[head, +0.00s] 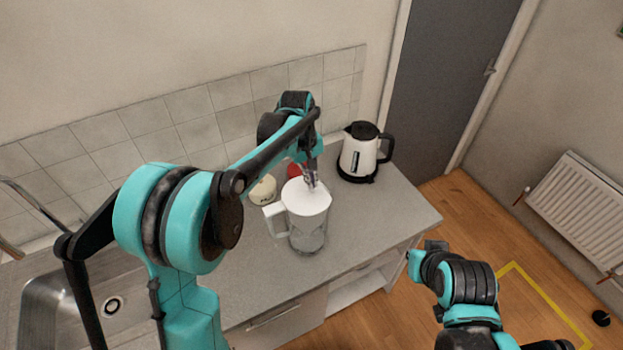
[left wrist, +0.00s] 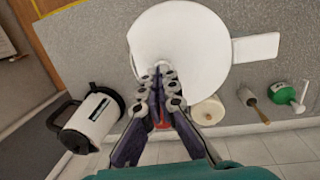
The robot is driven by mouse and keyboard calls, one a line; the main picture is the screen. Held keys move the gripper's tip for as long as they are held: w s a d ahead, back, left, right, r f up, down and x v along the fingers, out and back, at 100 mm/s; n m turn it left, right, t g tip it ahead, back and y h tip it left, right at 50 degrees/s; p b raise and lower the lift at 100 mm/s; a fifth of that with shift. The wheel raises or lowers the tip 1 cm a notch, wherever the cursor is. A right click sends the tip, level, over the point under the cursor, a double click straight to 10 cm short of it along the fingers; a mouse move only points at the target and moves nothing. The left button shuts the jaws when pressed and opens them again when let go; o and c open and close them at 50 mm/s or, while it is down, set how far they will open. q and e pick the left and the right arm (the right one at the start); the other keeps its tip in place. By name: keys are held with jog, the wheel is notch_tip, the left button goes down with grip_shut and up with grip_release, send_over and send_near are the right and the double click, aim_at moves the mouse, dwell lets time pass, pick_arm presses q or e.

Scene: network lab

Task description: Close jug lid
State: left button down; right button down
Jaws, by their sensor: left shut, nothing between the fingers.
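A clear jug (head: 309,238) with a white handle (head: 275,217) stands upright on the grey counter. Its white lid (head: 304,196) lies over the top, and looks nearly level; I cannot tell whether it is fully seated. In the left wrist view the lid (left wrist: 195,45) is a broad white disc, with the handle (left wrist: 255,49) to its right. My left gripper (head: 312,184) is shut and empty, its fingertips at the lid's edge away from the handle, seemingly touching it. The fingertips also show in the left wrist view (left wrist: 164,72).
A white and black kettle (head: 357,154) stands right of the jug. A cream round item (head: 263,189) and a red item (head: 294,170) are close behind it. A sink (head: 60,310) is at the left.

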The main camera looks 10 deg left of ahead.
aim_at(306, 191)
pick_arm(q)
jog(key=shift+s+a, duration=0.45)
jog(key=shift+a, duration=0.2)
notch_tip(306, 191, up, 4)
jog(key=shift+w+a+f+p, duration=0.15)
jog(key=shift+f+p, duration=0.1)
jog(key=shift+p, duration=0.85)
notch_tip(306, 191, up, 9)
jog(key=s+a+f+m+t+b, duration=0.2)
jog(key=s+f+b, duration=0.5)
jog(key=f, duration=0.3)
jog(key=s+a+f+m+t+y+b, duration=0.1)
jog(key=s+a+f+m+t+b, duration=0.1)
jog(key=s+f+b, duration=0.5)
jog(key=s+a+f+m+t+b, duration=0.2)
jog(key=s+f+b, duration=0.6)
jog(key=f+b, duration=0.4)
notch_tip(306, 191, down, 2)
jog(key=shift+a+f+m+t, duration=0.25)
jog(key=shift+a+m+t, duration=0.25)
jog(key=shift+a, duration=0.55)
jog(key=shift+s, duration=0.1)
